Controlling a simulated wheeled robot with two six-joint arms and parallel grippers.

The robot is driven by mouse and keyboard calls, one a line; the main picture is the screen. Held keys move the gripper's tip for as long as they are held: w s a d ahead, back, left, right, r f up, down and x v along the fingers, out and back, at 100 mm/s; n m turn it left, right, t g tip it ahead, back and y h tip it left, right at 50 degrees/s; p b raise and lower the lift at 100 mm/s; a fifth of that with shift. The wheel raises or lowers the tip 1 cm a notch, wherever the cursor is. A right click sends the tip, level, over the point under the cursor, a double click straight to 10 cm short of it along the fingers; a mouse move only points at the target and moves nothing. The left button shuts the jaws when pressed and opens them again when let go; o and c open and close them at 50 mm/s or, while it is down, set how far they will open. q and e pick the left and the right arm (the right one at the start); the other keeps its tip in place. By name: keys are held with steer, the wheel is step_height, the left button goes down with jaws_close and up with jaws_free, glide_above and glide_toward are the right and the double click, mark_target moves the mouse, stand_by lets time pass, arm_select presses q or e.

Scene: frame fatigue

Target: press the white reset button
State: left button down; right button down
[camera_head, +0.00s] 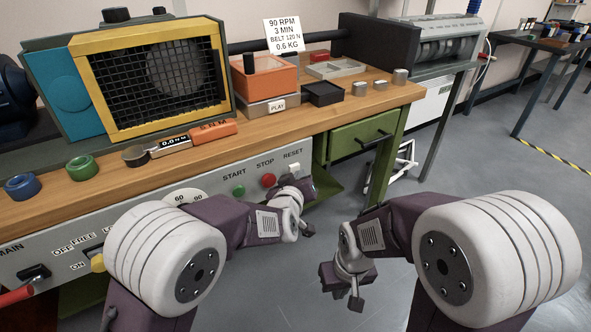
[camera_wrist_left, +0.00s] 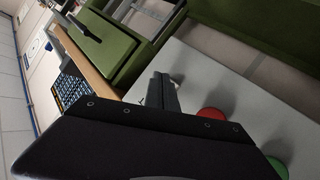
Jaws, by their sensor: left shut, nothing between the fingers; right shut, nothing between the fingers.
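The white reset button (camera_head: 294,168) is on the grey front panel under the RESET label (camera_head: 292,154), right of the red stop button (camera_head: 268,180) and green start button (camera_head: 238,191). My left gripper (camera_head: 299,183) is shut and empty, close in front of the panel just below the reset button. In the left wrist view its closed fingers (camera_wrist_left: 161,86) lie near a small pale shape (camera_wrist_left: 177,78) on the panel, mostly hidden; contact cannot be told. The red button (camera_wrist_left: 212,114) and green button (camera_wrist_left: 277,168) also show there. My right gripper (camera_head: 332,276) is shut and empty, low above the floor.
The wooden bench top (camera_head: 215,160) above the panel holds a yellow-framed mesh guard (camera_head: 150,80), an orange box (camera_head: 265,78) and small parts. A green drawer (camera_head: 362,135) is right of the panel. The floor at right is largely clear.

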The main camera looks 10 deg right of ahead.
arm_select(q)
steer(key=shift+s+d, duration=0.15)
steer(key=shift+s, duration=0.25)
steer(key=s, duration=0.1)
steer(key=s+d+p, duration=0.1)
steer(key=s, duration=0.2)
steer(key=shift+s+d, duration=0.35)
stand_by(0.5)
